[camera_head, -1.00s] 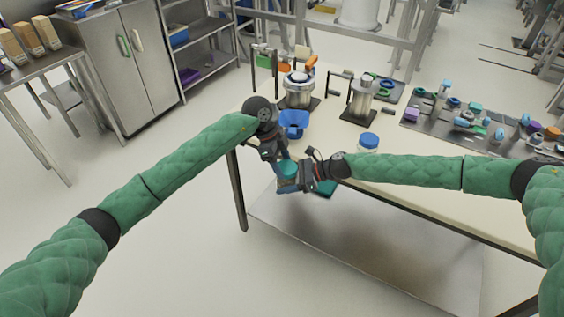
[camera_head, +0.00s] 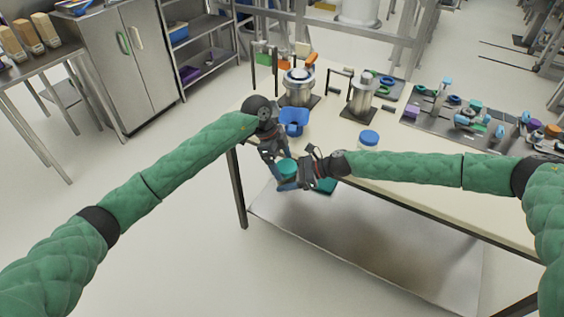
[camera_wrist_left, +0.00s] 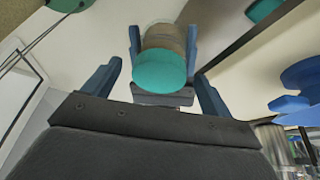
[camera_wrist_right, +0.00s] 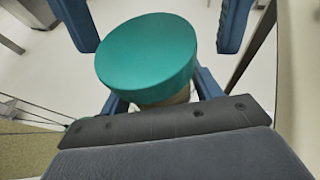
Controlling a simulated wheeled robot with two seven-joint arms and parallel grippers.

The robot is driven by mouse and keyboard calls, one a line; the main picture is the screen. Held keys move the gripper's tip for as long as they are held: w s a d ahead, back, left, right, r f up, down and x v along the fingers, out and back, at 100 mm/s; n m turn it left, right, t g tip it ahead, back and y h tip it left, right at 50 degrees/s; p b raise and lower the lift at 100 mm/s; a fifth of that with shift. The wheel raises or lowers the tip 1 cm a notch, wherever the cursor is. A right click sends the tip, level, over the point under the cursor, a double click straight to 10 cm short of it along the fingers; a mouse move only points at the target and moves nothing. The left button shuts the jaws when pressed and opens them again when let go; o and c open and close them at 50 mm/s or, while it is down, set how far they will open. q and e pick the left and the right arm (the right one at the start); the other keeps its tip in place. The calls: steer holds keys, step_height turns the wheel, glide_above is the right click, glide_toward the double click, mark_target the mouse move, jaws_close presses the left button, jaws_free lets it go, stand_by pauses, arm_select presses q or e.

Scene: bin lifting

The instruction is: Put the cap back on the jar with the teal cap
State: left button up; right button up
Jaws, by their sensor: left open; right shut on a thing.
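The jar (camera_wrist_left: 163,39) is pale and see-through, with the teal cap (camera_wrist_right: 147,55) on its end. The cap also shows in the head view (camera_head: 287,167). Whether it is fully seated cannot be told. My right gripper (camera_wrist_right: 160,88) is shut on the jar's body, below the cap, and holds it in the air by the table's front left edge. My left gripper (camera_wrist_left: 160,70) is open, its fingers apart on either side of the cap, with visible gaps. Much of the jar is hidden behind the cap and grippers in the head view.
A teal flat thing (camera_head: 326,186) lies near the front edge. The floor at left is clear.

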arm_select(q)
steer(key=v, duration=1.1)
steer(key=shift+a+r, duration=0.2)
steer(key=shift+r, duration=0.1)
